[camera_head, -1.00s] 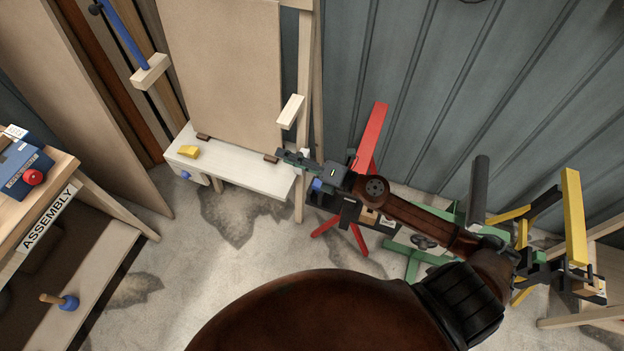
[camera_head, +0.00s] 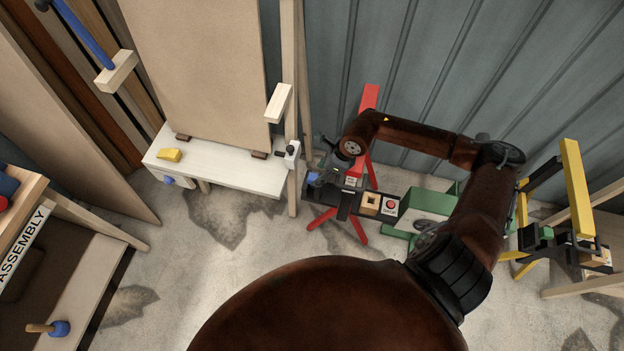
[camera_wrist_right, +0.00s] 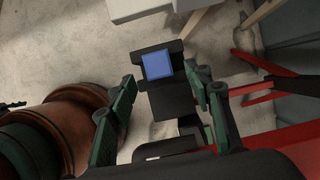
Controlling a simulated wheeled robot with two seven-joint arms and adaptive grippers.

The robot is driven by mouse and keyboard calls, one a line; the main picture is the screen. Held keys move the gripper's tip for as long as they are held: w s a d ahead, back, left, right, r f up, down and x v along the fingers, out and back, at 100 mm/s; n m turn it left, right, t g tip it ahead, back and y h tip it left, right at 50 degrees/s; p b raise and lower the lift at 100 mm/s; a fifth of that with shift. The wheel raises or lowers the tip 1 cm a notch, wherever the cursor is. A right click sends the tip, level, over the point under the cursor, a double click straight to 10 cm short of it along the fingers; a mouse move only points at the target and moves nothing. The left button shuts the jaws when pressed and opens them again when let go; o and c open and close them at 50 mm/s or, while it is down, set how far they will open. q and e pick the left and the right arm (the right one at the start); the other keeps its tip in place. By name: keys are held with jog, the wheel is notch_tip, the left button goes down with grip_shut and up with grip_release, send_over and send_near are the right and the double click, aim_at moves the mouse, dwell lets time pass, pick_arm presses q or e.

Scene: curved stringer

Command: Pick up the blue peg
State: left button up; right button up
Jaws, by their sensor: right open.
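A square blue block, which I take to be the blue peg (camera_head: 312,179), sits at the left end of a dark, narrow beam (camera_head: 404,221). In the right wrist view the blue peg (camera_wrist_right: 157,65) shows its flat top, framed by the dark holder around it. My right gripper (camera_head: 338,178) hangs over the beam, beside the peg. In the wrist view its open fingers (camera_wrist_right: 160,78) lie either side of the dark beam, with the peg just past the fingertips. Nothing is between them. My left gripper is not in view.
The beam also bears a wooden square (camera_head: 370,203) and a red button box (camera_head: 390,205), right of the gripper. A red stand (camera_head: 352,229) rises around it. A white bench (camera_head: 222,174) stands to the left. A blue mallet (camera_head: 60,328) lies lower left.

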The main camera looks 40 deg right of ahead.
aim_at(316, 177)
jog(key=b+x, duration=0.1)
jog(key=x, duration=0.3)
jog(key=shift+f, duration=0.1)
jog(key=shift+s, duration=0.1)
jog(key=c, duration=1.1)
